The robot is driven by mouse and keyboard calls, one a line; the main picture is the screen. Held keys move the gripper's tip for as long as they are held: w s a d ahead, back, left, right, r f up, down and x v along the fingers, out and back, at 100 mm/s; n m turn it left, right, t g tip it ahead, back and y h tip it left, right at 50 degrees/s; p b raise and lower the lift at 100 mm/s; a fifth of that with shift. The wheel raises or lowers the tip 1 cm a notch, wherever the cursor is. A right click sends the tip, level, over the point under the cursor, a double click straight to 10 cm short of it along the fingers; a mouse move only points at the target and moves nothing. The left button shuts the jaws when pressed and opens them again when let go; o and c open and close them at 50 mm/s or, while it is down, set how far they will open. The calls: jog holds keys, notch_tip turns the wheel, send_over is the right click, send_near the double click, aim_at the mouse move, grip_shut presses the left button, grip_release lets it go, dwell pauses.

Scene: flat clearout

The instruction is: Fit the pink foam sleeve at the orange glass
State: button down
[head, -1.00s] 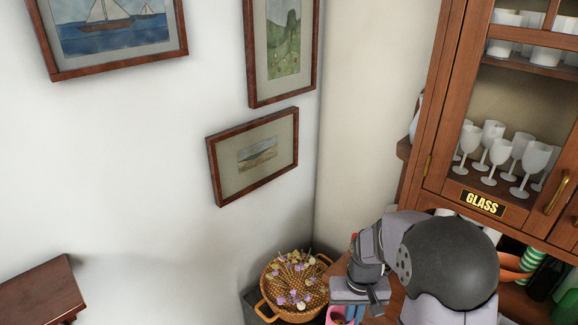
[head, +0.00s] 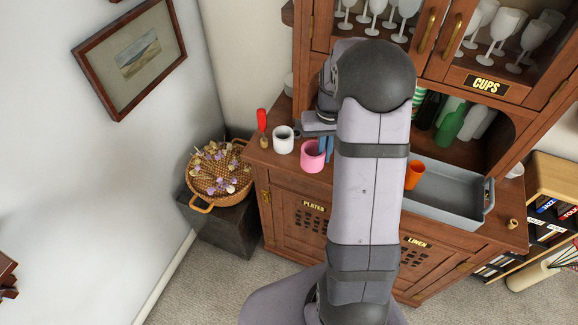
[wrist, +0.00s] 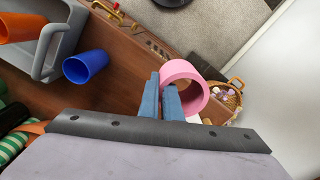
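The pink foam sleeve (head: 313,156) is a short, thick-walled ring near the left front of the cabinet's counter. In the wrist view the pink sleeve (wrist: 181,69) lies at my fingertips. My gripper (wrist: 161,84) has its blue fingers close together, with the sleeve's near wall between them. In the head view my gripper (head: 326,147) is at the sleeve's right side. Whether the sleeve touches the counter is unclear. The orange glass (head: 414,175) is at the left end of the grey tray; part of it (wrist: 18,27) shows at the wrist view's upper left corner.
A white ring-shaped piece (head: 283,140) and a red-handled tool (head: 262,126) are left of the sleeve. Bottles (head: 450,122) stand in the niche behind. A flower basket (head: 205,200) is below left.

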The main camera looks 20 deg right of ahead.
jog(key=s+d+r+m+p, duration=0.1)
jog(key=s+d, duration=0.3)
jog(key=d, duration=0.4)
jog(key=s+d+r+m+p, duration=0.1)
jog(key=s+d+r, duration=0.3)
jog(key=d, duration=0.5)
jog(key=s+d+r+m+p, duration=0.2)
jog(key=s+d, duration=0.4)
jog(key=d, duration=0.3)
jog(key=shift+s+d+r+m, duration=0.15)
jog(key=shift+s+r+m, duration=0.1)
jog(key=shift+r+m, duration=0.45)
notch_tip(320, 180, down, 6)
jog(key=b, duration=0.3)
jog(key=shift+f+b, duration=0.3)
jog(key=shift+f, duration=0.85)
dwell(1.1)
jog(key=c, duration=1.9)
grip_release()
jog(key=shift+r, duration=0.1)
